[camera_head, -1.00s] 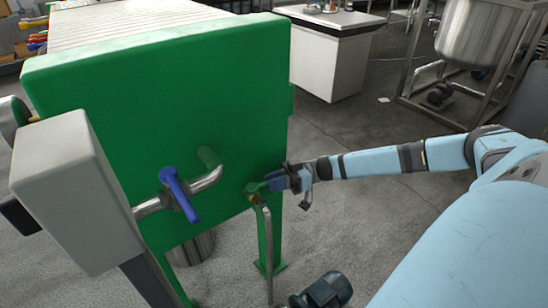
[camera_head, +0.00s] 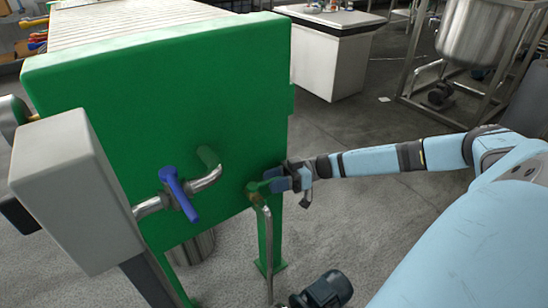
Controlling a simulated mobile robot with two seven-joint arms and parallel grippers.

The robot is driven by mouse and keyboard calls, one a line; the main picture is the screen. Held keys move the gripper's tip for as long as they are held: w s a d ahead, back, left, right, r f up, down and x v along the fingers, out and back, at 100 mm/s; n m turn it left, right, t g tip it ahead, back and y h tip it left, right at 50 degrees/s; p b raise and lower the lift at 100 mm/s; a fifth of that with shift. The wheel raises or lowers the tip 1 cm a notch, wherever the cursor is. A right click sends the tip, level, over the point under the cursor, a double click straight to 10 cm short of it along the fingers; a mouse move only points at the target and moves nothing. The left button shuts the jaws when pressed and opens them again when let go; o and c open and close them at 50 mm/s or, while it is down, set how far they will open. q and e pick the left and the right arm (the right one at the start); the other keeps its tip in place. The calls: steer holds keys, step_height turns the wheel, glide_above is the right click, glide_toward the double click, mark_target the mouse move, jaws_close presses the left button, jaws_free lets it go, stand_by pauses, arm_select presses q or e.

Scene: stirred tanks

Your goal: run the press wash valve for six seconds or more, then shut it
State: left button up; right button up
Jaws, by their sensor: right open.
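The green press (camera_head: 170,110) fills the left half of the head view. A small valve with a brass-coloured body (camera_head: 255,199) and a green handle (camera_head: 262,186) sits at the lower right of its end plate, on top of a thin steel pipe (camera_head: 267,245). My right gripper (camera_head: 273,184) is at the green handle, coming from the right, with its jaws open. The picture is too small to tell whether a finger touches the handle. A second valve with a blue handle (camera_head: 178,194) is on a thicker pipe to the left. My left gripper is not in view.
A grey box (camera_head: 75,190) on a post stands at the front left. A dark motor (camera_head: 328,290) is on the floor at the bottom. A white bench (camera_head: 330,55) and a steel tank in a frame (camera_head: 480,35) stand at the back.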

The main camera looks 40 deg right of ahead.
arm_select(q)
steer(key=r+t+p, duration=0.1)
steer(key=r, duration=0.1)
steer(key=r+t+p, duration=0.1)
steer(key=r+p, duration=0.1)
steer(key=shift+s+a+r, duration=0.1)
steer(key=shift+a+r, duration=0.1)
arm_select(e)
steer(key=v, duration=1.3)
steer(key=shift+d, duration=0.4)
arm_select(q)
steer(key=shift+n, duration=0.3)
arm_select(e)
steer(key=shift+s, duration=0.1)
